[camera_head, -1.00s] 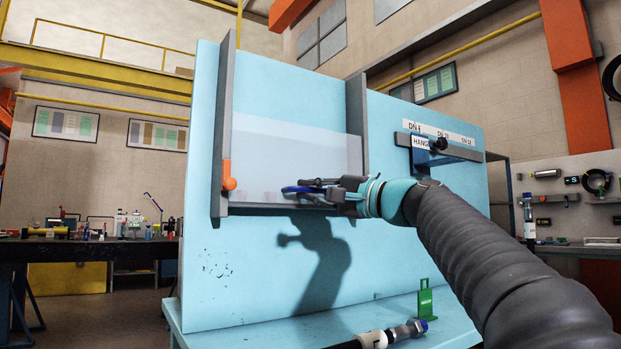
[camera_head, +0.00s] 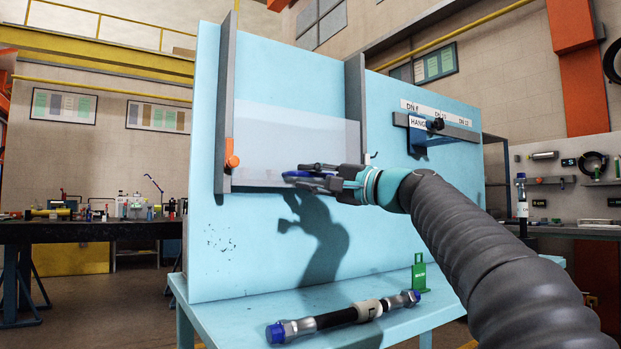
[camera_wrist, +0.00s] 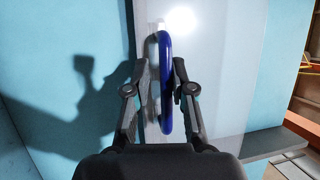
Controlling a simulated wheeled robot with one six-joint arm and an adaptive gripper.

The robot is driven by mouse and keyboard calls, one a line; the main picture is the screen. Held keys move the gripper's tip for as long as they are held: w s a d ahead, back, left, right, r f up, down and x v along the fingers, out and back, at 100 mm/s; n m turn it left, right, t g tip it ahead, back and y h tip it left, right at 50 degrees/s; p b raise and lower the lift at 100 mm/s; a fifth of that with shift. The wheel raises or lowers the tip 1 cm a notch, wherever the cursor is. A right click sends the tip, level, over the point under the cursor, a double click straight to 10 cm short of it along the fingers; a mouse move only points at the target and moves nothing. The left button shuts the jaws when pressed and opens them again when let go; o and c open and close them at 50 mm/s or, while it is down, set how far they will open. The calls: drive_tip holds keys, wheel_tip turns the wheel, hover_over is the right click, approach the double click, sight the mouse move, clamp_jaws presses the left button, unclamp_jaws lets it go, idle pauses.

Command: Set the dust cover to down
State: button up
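The dust cover (camera_head: 290,135) is a clear panel between two grey upright rails on the light blue board, with its lower edge by a grey bar. It also shows in the wrist view (camera_wrist: 212,90). A blue handle (camera_wrist: 165,85) sticks out from its lower part. My gripper (camera_head: 312,174) is at this handle, one finger on each side. In the wrist view my fingers (camera_wrist: 160,65) are apart, with a narrow gap visible left of the handle. No firm contact shows. In the head view my fingers partly hide the handle.
An orange knob (camera_head: 231,155) sits on the left rail. A hose with blue end caps (camera_head: 343,316) lies on the bench ledge below, near a green tag (camera_head: 419,272). A hanger bracket (camera_head: 437,130) is on the board to the right.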

drive_tip(key=v, duration=1.2)
drive_tip(key=shift+d, duration=0.1)
